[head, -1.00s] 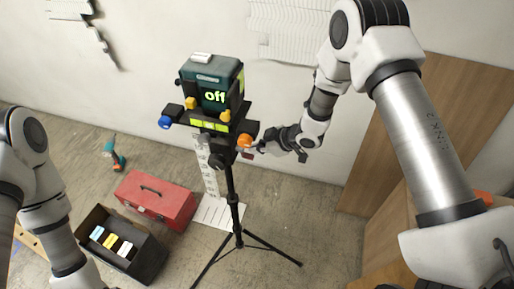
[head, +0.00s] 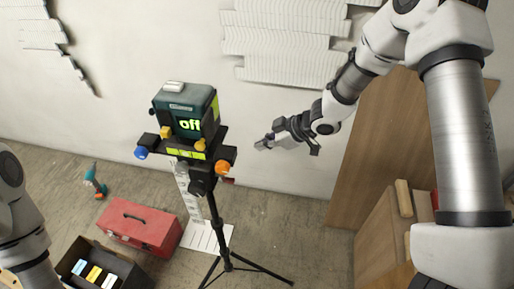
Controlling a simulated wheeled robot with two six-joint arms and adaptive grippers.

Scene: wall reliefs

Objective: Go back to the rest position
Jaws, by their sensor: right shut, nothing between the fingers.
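My right gripper (head: 265,143) is shut and empty. It hangs in the air to the right of the tripod device, clear of its orange knob (head: 223,168). The device (head: 184,112) is a dark green box with a lit display reading "off", on a black tripod (head: 216,222). My left arm shows at the lower left edge; its gripper is out of the picture.
A red toolbox (head: 139,229) and a black open bin (head: 72,258) with small coloured blocks stand on the floor at lower left. A teal drill (head: 94,182) lies near the wall. Wooden panels (head: 375,150) and a wooden box (head: 383,240) stand at right. White reliefs (head: 285,45) hang on the wall.

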